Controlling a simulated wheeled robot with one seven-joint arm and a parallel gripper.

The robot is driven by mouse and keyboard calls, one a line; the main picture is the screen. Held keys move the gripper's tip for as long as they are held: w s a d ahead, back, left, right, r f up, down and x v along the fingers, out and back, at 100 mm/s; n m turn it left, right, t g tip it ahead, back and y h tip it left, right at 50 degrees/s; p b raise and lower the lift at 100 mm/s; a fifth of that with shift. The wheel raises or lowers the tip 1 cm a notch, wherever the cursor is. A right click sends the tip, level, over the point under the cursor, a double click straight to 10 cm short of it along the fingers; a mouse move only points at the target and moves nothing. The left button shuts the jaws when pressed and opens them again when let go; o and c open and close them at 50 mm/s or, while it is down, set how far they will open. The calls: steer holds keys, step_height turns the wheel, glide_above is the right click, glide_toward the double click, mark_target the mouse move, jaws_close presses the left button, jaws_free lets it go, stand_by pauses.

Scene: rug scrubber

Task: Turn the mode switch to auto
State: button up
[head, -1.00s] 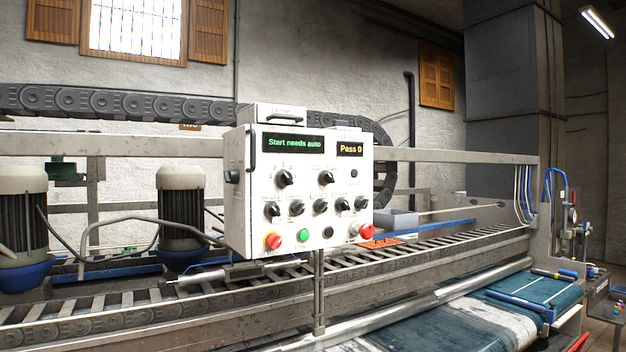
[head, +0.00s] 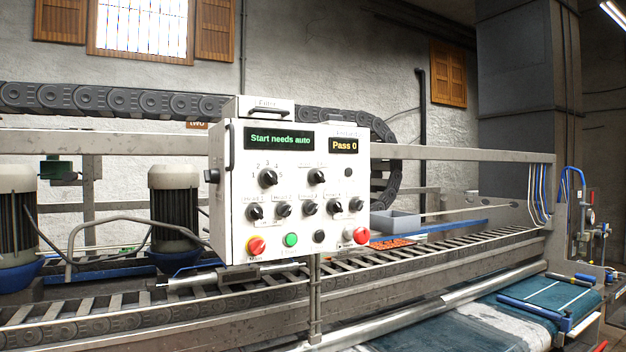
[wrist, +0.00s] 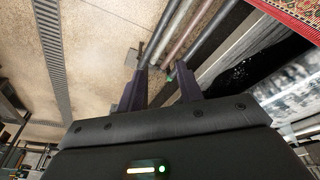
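A white control box (head: 226,212) stands on a post in the head view. Its green display (head: 279,139) reads "Start needs auto", and an amber display (head: 345,146) reads "Pass 0". Below them are two larger black knobs: a left knob (head: 268,178) with numbers around it and a right knob (head: 317,176) with small labels I cannot read. A row of smaller black knobs (head: 283,209) sits underneath. I cannot read which knob is the mode switch. My gripper (wrist: 165,75) shows only in the wrist view, fingers apart and empty, away from the box.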

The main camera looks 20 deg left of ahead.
steer(key=shift+s, duration=0.1)
steer(key=shift+o, duration=1.4)
steer(key=shift+r, duration=0.1)
steer(key=w+a+r+n+t+y+p, duration=0.1)
steer(key=w+a+r+n+t+p, duration=0.2)
steer(key=w+r+n, duration=0.55)
steer(key=w+a+r+n+t+y+p, duration=0.1)
steer(key=w+a+r+n+t+p, duration=0.3)
steer(key=r, duration=0.7)
steer(key=w+a+r+n+t+y+p, duration=0.1)
steer(key=w+a+r+n+t+p, duration=0.15)
steer(key=w+r+n, duration=0.55)
steer(key=a+r+n+y+p, duration=0.2)
steer(key=a+r+n, duration=0.3)
steer(key=r+n, duration=0.3)
steer(key=s+a+r+n+y+p, duration=0.1)
steer(key=a+r+n+y+p, duration=0.2)
steer(key=r+n, duration=0.6)
steer(key=s+a+r+n+y+p, duration=0.1)
steer(key=a+r+n+y+p, duration=0.2)
steer(key=a+r+n+y, duration=0.2)
steer(key=a+r+n, duration=0.3)
steer(key=a+r, duration=0.1)
steer(key=r, duration=0.3)
steer(key=shift+s+r+y, duration=0.15)
steer(key=shift+r+y, duration=0.05)
steer(key=shift+y, duration=0.2)
steer(key=shift+n+g, duration=0.25)
steer(key=shift+p, duration=0.3)
